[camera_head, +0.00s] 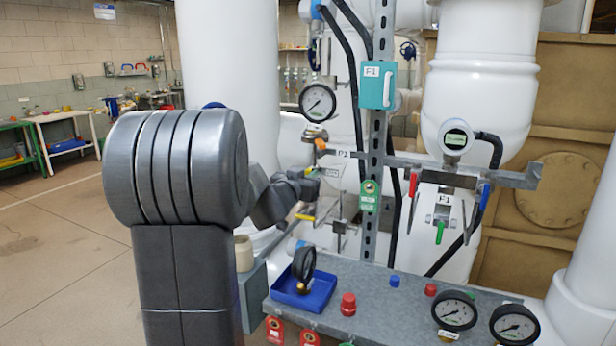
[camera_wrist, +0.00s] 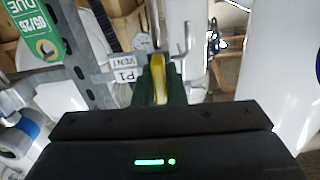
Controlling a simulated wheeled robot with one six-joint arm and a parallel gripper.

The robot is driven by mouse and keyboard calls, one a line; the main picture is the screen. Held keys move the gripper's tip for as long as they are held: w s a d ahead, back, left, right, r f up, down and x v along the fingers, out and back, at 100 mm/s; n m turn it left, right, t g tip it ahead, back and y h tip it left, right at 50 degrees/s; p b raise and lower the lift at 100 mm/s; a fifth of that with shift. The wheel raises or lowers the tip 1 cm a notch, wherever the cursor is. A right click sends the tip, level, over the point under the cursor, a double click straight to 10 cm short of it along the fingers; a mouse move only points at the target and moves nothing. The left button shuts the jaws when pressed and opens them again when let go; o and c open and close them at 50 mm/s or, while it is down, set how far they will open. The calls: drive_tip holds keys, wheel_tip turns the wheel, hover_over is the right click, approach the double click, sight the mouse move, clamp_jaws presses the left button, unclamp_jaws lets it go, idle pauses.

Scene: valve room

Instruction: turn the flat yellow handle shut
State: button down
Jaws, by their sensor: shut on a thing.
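The flat yellow handle (camera_wrist: 160,78) stands between the two dark fingers of my gripper (camera_wrist: 161,88) in the wrist view. The fingers are shut on it and hide part of its sides. A tag reading "P1 VENT" (camera_wrist: 124,70) hangs just left of it. In the head view my gripper (camera_head: 304,188) is at the pipework left of the slotted post, and a small yellow piece (camera_head: 305,217) shows just below it. The handle's pivot and valve body are mostly hidden, so I cannot tell its exact angle.
A slotted metal post (camera_head: 376,150) with a green tag (camera_head: 369,196) stands right of my gripper. A gauge (camera_head: 318,102) and an orange handle (camera_head: 320,144) are above. Below is a grey bench (camera_head: 385,312) with a blue tray (camera_head: 320,297). White pipes stand close around.

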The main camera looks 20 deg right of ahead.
drive_tip(key=m, duration=0.4)
drive_tip(key=shift+d+m, duration=0.1)
drive_tip(key=shift+m, duration=0.2)
drive_tip(key=m, duration=0.2)
drive_tip(key=m+b, duration=0.1)
drive_tip(key=m, duration=0.1)
drive_tip(key=shift+s+f+m, duration=0.15)
drive_tip(key=shift+m, duration=0.15)
drive_tip(key=m+b, duration=0.1)
drive_tip(key=m, duration=0.3)
drive_tip(key=shift+f+b, duration=0.1)
drive_tip(key=shift+b, duration=0.2)
drive_tip(key=shift+m+b, duration=0.7)
drive_tip(key=shift+m, duration=1.4)
drive_tip(key=c, duration=1.5)
unclamp_jaws()
drive_tip(key=v, duration=1.3)
drive_tip(key=shift+s+a+p, duration=0.2)
drive_tip(key=shift+s+p, duration=0.1)
drive_tip(key=shift+p, duration=0.1)
